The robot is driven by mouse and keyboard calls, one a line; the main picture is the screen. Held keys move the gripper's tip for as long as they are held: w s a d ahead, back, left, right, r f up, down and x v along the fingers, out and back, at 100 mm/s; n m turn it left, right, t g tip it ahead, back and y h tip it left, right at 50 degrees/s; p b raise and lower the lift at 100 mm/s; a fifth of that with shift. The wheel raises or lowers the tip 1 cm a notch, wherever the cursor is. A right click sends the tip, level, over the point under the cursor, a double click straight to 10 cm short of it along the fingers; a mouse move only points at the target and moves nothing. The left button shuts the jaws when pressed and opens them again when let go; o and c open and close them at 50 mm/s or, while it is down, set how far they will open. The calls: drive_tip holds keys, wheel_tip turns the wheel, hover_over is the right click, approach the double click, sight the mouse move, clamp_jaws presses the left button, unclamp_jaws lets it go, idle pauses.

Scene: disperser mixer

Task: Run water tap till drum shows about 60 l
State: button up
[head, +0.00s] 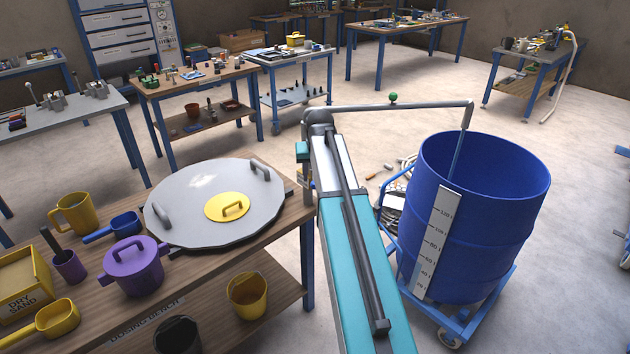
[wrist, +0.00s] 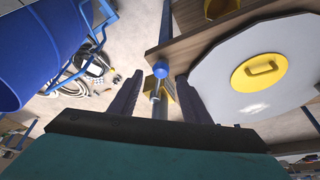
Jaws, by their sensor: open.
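The blue drum (head: 500,230) stands upright on the right; its edge shows in the wrist view (wrist: 35,55). A white litre scale (head: 437,245) runs up its front; I see no level on it, and the inside bottom is hidden. A grey pipe (head: 430,106) reaches over the drum and bends down. A thin bluish-grey line drops below it behind the near rim; I cannot tell whether it is pipe or water. In the wrist view my gripper (wrist: 160,76) is open, its dark fingers either side of a blue knob (wrist: 160,69) on a grey stem. My arm hides this spot in the head view.
The drum's blue trolley (head: 452,325) stands on the floor. A hose coil (wrist: 92,68) lies between drum and bench. Open floor lies behind the drum.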

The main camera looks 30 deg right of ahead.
drive_tip(key=b+v, duration=0.2)
drive_tip(key=v, duration=0.7)
drive_tip(key=shift+s+r, duration=0.2)
drive_tip(key=shift+r, duration=0.1)
idle(0.4)
